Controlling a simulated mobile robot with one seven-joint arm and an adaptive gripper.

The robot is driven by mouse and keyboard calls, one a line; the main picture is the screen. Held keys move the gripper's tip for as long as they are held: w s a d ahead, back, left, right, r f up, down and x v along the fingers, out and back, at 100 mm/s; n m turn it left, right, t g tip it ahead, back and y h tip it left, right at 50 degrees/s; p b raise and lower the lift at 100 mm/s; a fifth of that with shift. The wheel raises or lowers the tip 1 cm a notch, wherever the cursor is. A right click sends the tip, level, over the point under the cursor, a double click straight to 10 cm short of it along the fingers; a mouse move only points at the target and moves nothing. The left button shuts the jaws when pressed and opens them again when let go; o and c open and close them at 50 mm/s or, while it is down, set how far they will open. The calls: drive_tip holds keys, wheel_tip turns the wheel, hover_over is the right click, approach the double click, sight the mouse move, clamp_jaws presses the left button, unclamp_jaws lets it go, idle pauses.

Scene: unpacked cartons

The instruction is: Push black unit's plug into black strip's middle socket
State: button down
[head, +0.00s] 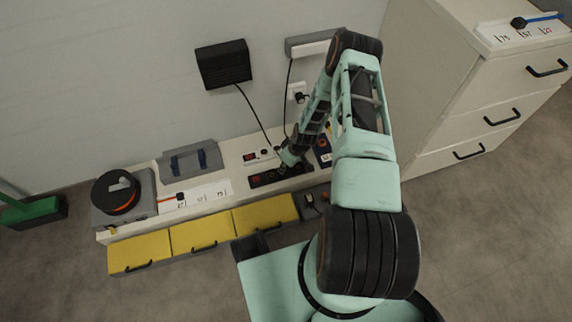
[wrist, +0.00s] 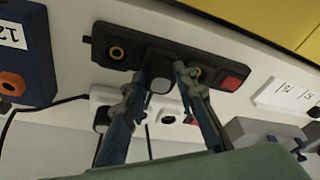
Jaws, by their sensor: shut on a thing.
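The black strip (head: 262,180) lies on the low white bench; in the wrist view the strip (wrist: 98,42) runs across the top, with a round socket showing toward each end and a red switch at right. My gripper (wrist: 159,74) is shut on a dark plug with a pale grey face (wrist: 160,85). The plug is over the strip's middle and hides the middle socket; I cannot tell how deep it sits. The black unit (head: 224,64) is on the wall, its cable running down toward my gripper (head: 283,168) in the head view.
A white strip (wrist: 150,130) with a dark plug (wrist: 101,119) lies beside the black strip. A grey-white unit (head: 312,47) on the wall has its own hanging cable. Yellow drawers (head: 203,232) front the bench. A blue box (wrist: 25,50) stands close by at left in the wrist view.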

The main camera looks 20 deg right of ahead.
drive_tip(key=c, duration=1.5)
unclamp_jaws()
drive_tip(key=shift+r, duration=0.1)
drive_tip(key=v, duration=1.1)
drive_tip(key=shift+s+r, duration=0.15)
drive_tip(key=shift+r, duration=0.2)
